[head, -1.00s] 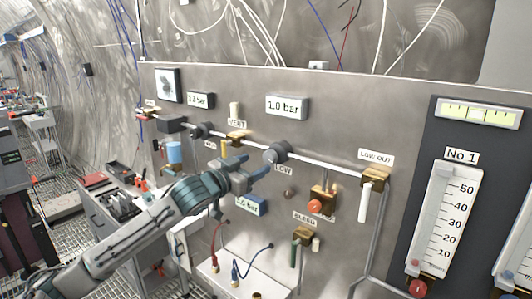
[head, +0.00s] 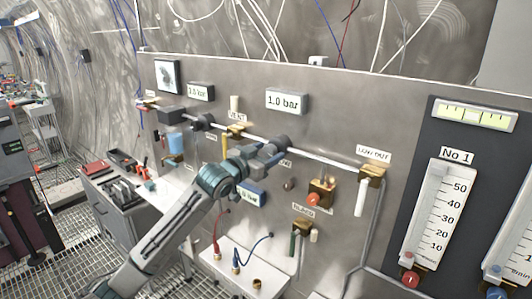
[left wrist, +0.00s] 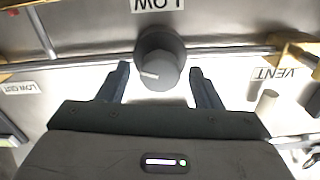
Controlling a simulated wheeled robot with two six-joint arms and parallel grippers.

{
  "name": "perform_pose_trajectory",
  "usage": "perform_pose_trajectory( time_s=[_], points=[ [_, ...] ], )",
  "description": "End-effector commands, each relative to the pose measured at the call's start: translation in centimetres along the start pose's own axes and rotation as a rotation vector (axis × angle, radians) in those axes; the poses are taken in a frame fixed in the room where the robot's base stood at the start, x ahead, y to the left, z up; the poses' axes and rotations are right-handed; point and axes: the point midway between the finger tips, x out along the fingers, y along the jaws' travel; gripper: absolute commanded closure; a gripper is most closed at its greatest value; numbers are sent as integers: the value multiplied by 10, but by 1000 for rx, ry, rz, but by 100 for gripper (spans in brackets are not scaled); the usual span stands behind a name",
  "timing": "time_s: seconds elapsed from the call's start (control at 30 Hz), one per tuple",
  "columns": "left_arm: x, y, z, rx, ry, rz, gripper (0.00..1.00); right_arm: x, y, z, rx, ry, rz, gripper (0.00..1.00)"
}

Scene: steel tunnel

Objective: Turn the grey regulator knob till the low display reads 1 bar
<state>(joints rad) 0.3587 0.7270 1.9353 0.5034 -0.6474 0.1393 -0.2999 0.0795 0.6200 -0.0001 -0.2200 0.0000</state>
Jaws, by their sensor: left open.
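The grey regulator knob (left wrist: 157,68) sits on the pipe by the LOW label. In the left wrist view it lies between my two spread fingers, with a white mark on its face. In the head view the knob (head: 281,142) is partly hidden by my left gripper (head: 267,153). My left gripper (left wrist: 158,80) is open around the knob's near side, with gaps visible to both fingers. The display (head: 286,101) above the knob reads 1.0 bar; I cannot confirm that it is the low display. My right gripper is out of view.
A small display (head: 201,92) sits upper left on the panel. A brass valve with a red knob (head: 314,199) and a LOW OUT fitting (head: 371,172) stand to the right.

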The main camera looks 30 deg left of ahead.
Motion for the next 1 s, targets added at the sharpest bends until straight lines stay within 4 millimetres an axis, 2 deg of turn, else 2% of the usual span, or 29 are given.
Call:
perform_pose_trajectory(
  time_s=[0.03, 0.27, 0.8, 0.83, 0.93, 1.0],
  points=[
    [0, 0, 0, 0, 0, 0, 41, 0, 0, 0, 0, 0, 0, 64],
    [0, 0, 0, 0, 0, 0, 85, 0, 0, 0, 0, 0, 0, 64],
    [0, 0, 0, 88, -1, 0, 85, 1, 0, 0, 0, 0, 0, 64],
    [0, 0, 0, 88, -1, 0, 59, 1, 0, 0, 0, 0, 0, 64],
    [0, 0, 0, 88, -1, 0, 41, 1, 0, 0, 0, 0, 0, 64],
    [0, 0, 0, 88, -1, 0, 41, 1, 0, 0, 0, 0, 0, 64]
  ],
)
